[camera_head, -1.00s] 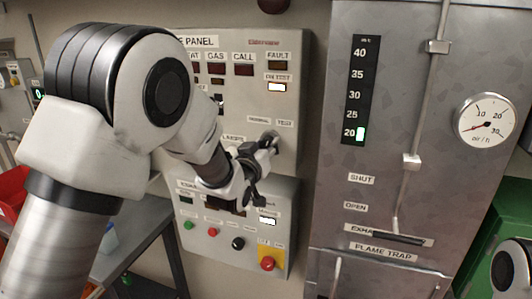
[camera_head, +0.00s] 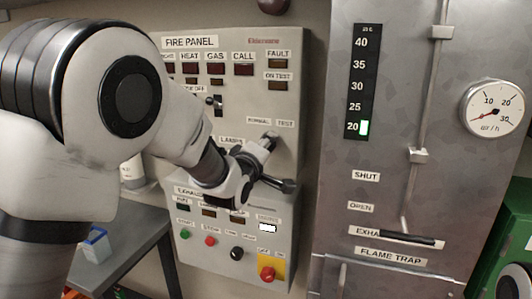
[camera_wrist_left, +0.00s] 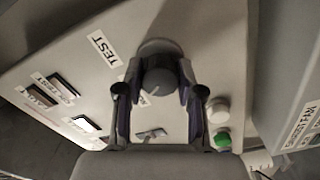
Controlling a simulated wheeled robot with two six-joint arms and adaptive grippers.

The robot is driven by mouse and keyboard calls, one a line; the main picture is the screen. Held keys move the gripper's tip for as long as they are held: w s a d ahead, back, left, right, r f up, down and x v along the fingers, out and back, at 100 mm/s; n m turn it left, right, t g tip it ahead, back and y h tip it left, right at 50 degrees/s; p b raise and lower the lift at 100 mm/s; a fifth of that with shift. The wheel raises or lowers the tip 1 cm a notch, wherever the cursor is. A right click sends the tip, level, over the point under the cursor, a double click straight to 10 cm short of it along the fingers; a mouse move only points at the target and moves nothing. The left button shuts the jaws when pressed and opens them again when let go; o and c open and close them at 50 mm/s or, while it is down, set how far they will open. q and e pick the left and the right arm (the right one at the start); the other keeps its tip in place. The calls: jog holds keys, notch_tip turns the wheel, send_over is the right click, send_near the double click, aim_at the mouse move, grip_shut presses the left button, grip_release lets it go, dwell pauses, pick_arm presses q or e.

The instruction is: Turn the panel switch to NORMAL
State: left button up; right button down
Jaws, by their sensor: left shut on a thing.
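The panel switch (camera_head: 270,138) is a grey round knob on the fire panel (camera_head: 290,105), below the NORMAL label (camera_head: 259,120) and TEST label (camera_head: 285,124). My left gripper (camera_head: 265,147) reaches it from the lower left and partly hides it. In the left wrist view the knob (camera_wrist_left: 158,80) sits between the two fingers of my left gripper (camera_wrist_left: 160,88), which are shut on it. The TEST label (camera_wrist_left: 104,47) is readable there; NORMAL is not in that view. The ON TEST lamp (camera_head: 278,86) is dark. My right gripper is not in view.
A lower exhaust panel (camera_head: 205,262) has several buttons, a lit white lamp (camera_head: 267,228) and a red button (camera_head: 267,273) on yellow, close under my left gripper. A metal cabinet (camera_head: 340,200) with a gauge (camera_head: 493,108) stands to the right. A grey table (camera_head: 125,258) is at the lower left.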

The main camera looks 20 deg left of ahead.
pick_arm(q)
jog(key=shift+n+b, duration=0.4)
jog(key=shift+n, duration=0.9)
jog(key=o, duration=1.2)
jog(key=shift+c, duration=0.2)
jog(key=s, duration=1.2)
jog(key=shift+a, duration=0.2)
